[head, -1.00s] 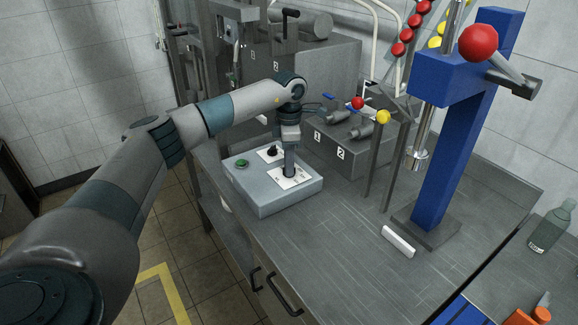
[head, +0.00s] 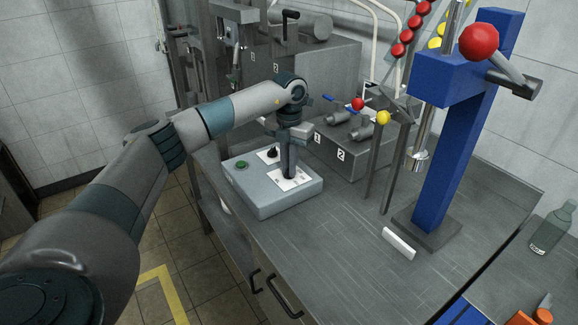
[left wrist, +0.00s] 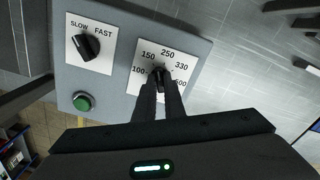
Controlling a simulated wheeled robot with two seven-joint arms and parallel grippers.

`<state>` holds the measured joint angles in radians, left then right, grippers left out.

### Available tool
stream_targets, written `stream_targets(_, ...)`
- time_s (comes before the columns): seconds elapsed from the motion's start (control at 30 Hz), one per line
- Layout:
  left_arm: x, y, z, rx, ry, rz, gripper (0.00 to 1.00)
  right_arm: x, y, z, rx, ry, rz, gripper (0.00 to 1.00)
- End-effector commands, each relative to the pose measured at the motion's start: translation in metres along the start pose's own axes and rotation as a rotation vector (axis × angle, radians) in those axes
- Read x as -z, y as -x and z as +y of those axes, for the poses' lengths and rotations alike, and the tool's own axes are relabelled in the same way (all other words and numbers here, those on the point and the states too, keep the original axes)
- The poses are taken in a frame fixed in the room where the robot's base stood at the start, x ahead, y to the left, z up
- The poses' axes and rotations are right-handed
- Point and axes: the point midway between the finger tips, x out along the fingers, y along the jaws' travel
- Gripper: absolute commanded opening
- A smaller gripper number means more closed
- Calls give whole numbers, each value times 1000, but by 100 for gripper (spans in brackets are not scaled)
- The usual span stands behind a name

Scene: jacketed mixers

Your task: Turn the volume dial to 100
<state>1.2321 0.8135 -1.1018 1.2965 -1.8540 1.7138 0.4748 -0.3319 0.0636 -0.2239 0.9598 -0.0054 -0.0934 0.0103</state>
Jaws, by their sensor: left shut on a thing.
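The grey control box (head: 262,204) sits on the bench. On its white plate is the volume dial (left wrist: 159,73), a black knob ringed by the marks 100, 150, 250, 330 and 500. My left gripper (left wrist: 160,82) comes down from above and is shut on the dial, one finger on each side. The fingers hide much of the knob, and I cannot tell exactly which mark it points to. In the head view my left gripper (head: 289,174) stands upright over the same plate and hides the dial. My right gripper is not in view.
Beside the dial are a SLOW/FAST knob (left wrist: 86,45) and a green button (left wrist: 83,101). Behind the box stands a grey unit with valves (head: 345,150). A blue press stand (head: 455,150) and a white bar (head: 398,243) are to the right.

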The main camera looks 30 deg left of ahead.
Motion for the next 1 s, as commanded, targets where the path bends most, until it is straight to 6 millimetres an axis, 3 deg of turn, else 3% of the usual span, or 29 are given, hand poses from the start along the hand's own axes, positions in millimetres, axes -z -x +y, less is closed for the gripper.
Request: stream_targets(1.0, -2, 3, 1, 4, 943, -6, 0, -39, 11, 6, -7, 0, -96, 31)
